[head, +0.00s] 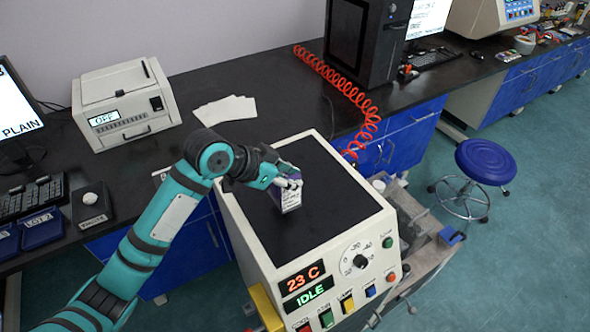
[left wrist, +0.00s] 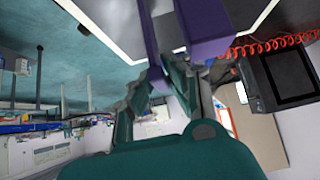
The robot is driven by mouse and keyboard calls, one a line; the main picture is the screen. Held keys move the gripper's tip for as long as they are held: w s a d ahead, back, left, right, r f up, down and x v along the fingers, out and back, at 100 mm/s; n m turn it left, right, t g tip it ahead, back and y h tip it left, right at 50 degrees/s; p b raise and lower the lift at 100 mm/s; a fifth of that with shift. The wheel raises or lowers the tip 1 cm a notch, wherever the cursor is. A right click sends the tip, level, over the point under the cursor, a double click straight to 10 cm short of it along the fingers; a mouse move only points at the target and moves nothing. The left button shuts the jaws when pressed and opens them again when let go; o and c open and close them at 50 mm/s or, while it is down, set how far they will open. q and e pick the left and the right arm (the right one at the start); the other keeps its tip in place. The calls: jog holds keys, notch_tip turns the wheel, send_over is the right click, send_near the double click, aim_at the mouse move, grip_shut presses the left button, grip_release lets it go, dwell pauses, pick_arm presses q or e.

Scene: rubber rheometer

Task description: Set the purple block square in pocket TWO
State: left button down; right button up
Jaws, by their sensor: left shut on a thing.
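My left gripper (head: 287,182) reaches in from the left over the black top (head: 320,175) of the cream machine. It is shut on the purple block (head: 291,201), whose near face carries a white label with dark print too small to read. I cannot tell whether the block touches the top or hangs just above it. In the left wrist view the purple block (left wrist: 207,28) is large and close, between the fingers. A blue tray (head: 41,229) at the left reads like "LOT 2". I cannot make out a pocket marked TWO. My right gripper is not in view.
The machine's front panel (head: 340,284) shows "23 C" and "IDLE", with a dial and coloured buttons. A white box (head: 125,105) reading "OFF", paper sheets (head: 225,109) and a keyboard stand on the black bench. A red coiled hose (head: 350,90) hangs behind. A blue stool (head: 486,160) stands right.

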pick_arm(q)
jog(key=w+f+p, duration=0.1)
jog(key=w+f, duration=0.1)
jog(key=w+d+f+p, duration=0.1)
jog(key=w, duration=0.1)
jog(key=shift+w+f, duration=0.3)
jog(key=shift+f, duration=0.35)
jog(key=c, duration=1.3)
grip_release()
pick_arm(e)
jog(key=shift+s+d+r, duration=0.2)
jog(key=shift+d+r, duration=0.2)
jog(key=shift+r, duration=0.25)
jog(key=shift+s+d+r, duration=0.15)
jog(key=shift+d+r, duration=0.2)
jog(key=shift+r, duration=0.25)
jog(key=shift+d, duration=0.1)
